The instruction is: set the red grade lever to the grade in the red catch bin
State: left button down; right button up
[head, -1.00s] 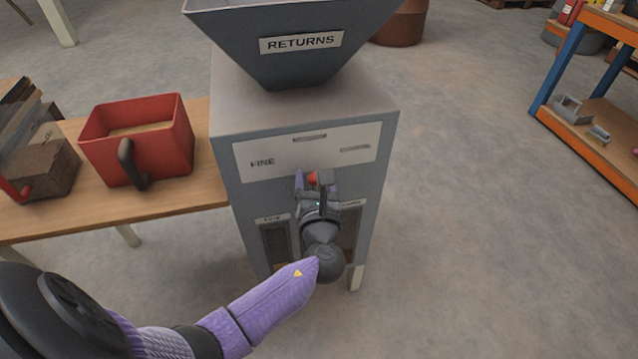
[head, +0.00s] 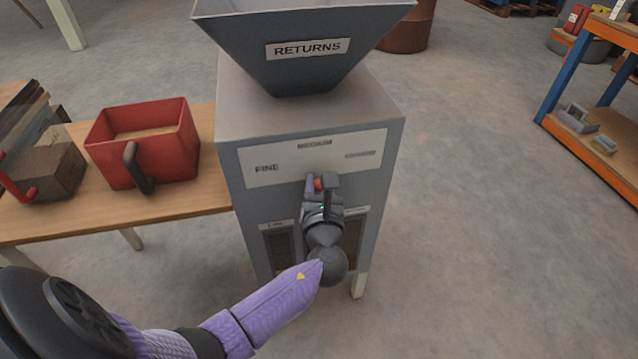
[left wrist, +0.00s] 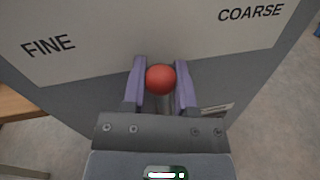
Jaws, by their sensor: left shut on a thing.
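The red grade lever's round knob (left wrist: 160,79) sits between the purple fingers of my left gripper (left wrist: 161,88) in the left wrist view. In the head view the red knob (head: 318,184) shows only partly, behind my left gripper (head: 322,186), which is shut on it. The lever's lower part is mostly hidden. A pale plate (head: 345,160) above it reads FINE at left and MEDIUM at the top; the left wrist view shows COARSE at right on the plate (left wrist: 110,45). The red catch bin (head: 165,165) stands on the bench, with tan material inside. My right gripper is not in view.
A grey hopper marked RETURNS (head: 300,75) tops the grey machine (head: 235,130). The wooden bench (head: 200,200) joins its left side, with a brown box (head: 50,170) at far left. A blue and orange shelf (head: 570,90) stands at right. Floor between is clear.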

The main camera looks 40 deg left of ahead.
aim_at(293, 183)
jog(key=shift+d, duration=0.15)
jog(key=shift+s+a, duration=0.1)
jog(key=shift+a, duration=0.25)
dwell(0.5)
pick_arm(q)
jog(key=shift+s+f, duration=0.1)
jog(key=n, duration=0.1)
jog(key=s+a+n, duration=0.1)
jog(key=n, duration=0.1)
jog(key=s+n+b, duration=0.1)
jog(key=shift+a+f+n+y, duration=0.3)
jog(key=shift+a+f, duration=0.1)
jog(key=n, duration=0.1)
jog(key=s+a+n+b, duration=0.1)
jog(key=shift+f+n+b, duration=0.3)
jog(key=shift+f, duration=0.1)
jog(key=shift+s+a+f+n+y+b, duration=0.15)
jog(key=shift+s+n+y+b, duration=0.15)
jog(key=shift+n, duration=0.4)
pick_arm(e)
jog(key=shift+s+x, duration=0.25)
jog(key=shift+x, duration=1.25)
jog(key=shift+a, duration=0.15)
